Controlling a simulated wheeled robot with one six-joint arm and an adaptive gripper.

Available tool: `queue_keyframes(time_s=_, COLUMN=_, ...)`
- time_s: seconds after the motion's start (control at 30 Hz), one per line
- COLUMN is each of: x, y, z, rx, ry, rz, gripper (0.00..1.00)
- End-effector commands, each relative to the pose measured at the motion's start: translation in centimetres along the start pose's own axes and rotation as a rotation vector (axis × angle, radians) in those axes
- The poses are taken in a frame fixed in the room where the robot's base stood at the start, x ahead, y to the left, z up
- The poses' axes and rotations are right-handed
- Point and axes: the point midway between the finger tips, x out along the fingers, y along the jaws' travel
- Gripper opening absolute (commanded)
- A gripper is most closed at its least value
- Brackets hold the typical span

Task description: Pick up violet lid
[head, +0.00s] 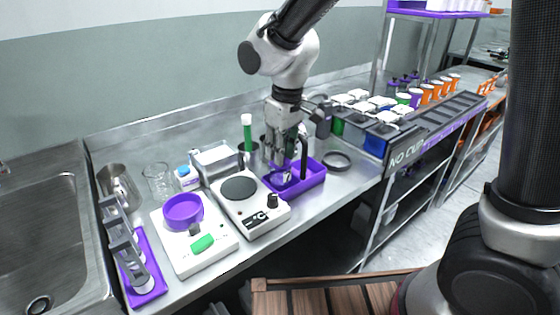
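A violet tray (312,180) stands on the steel counter, right of the hotplate. My gripper (287,168) reaches down into or just above this tray, with its tip among violet parts and a dark upright piece. I cannot tell whether its fingers are open or shut, or whether they touch anything. A small violet shape at its tip may be a lid, but it blends with the tray. A round violet dish-like piece (183,208) sits on a white device at the left; I cannot tell whether it is a lid or a bowl.
A white hotplate (250,207) stands left of the tray and a dark round dish (336,161) right of it. A sink (40,235) is at the far left.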

Motion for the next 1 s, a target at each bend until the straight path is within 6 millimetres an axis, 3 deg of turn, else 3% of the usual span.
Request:
queue_keyframes(time_s=0.03, x=0.0, y=0.0, z=0.0, rx=0.000, ry=0.000, rz=0.000, gripper=0.20)
queue_keyframes(time_s=0.13, x=0.0, y=0.0, z=0.0, rx=0.000, ry=0.000, rz=0.000, gripper=0.02)
queue_keyframes(time_s=0.53, x=-0.5, y=0.0, z=-0.1, rx=0.000, ry=0.001, rz=0.000, gripper=0.02)
queue_keyframes(time_s=0.9, x=-7.6, y=0.0, z=-1.0, rx=0.000, ry=0.004, rz=0.000, gripper=0.02)
queue_keyframes(time_s=1.0, x=-8.5, y=0.0, z=-1.1, rx=0.001, ry=0.000, rz=0.000, gripper=0.02)
